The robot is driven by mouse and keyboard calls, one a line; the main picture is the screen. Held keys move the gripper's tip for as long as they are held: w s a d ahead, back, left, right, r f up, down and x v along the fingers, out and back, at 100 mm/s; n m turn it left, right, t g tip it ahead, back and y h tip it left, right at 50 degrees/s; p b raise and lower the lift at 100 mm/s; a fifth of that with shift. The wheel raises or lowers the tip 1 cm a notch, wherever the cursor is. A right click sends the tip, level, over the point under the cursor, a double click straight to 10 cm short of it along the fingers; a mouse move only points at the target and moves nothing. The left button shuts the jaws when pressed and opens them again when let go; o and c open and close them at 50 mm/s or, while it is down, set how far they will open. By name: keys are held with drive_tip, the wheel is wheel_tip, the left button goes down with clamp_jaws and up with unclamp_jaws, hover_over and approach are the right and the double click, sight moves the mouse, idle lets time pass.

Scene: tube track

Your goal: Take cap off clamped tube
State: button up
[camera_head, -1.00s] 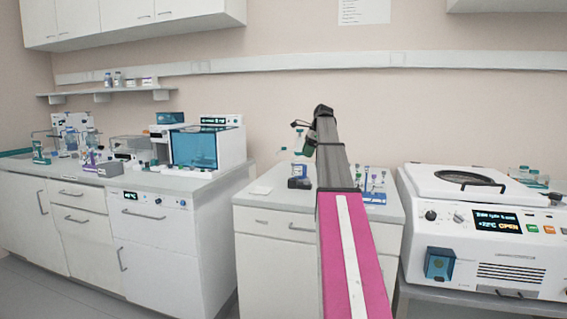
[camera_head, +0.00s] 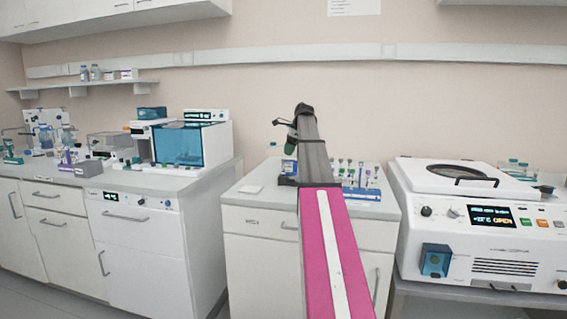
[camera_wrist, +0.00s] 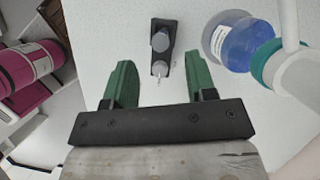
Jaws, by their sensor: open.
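A small black clamp block (camera_wrist: 164,30) stands on the white worktop in the wrist view, ahead of my gripper. A round grey top (camera_wrist: 160,42), probably the tube's cap seen from above, shows on it. A smaller pale round part with a thin pin (camera_wrist: 159,68) sits at its near end. My gripper (camera_wrist: 160,84) has two green fingers spread wide, with nothing between the pads. The clamp lies centred beyond the fingertips, apart from them. In the head view, a dark block (camera_head: 287,181), likely the clamp, is partly hidden by my arm.
A blue-filled bottle (camera_wrist: 245,45) stands right of the clamp in the wrist view, near a white and teal object (camera_wrist: 290,70). In the head view, a blue tube rack (camera_head: 362,194) stands right of my arm. A centrifuge (camera_head: 485,225) is farther right.

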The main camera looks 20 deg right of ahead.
sight(284, 161)
drive_tip(key=x, duration=0.3)
drive_tip(key=shift+a+f, duration=0.15)
drive_tip(key=shift+f, duration=0.15)
drive_tip(key=shift+w, duration=0.1)
drive_tip(key=shift+c, duration=0.3)
clamp_jaws()
drive_tip(key=shift+r, duration=0.1)
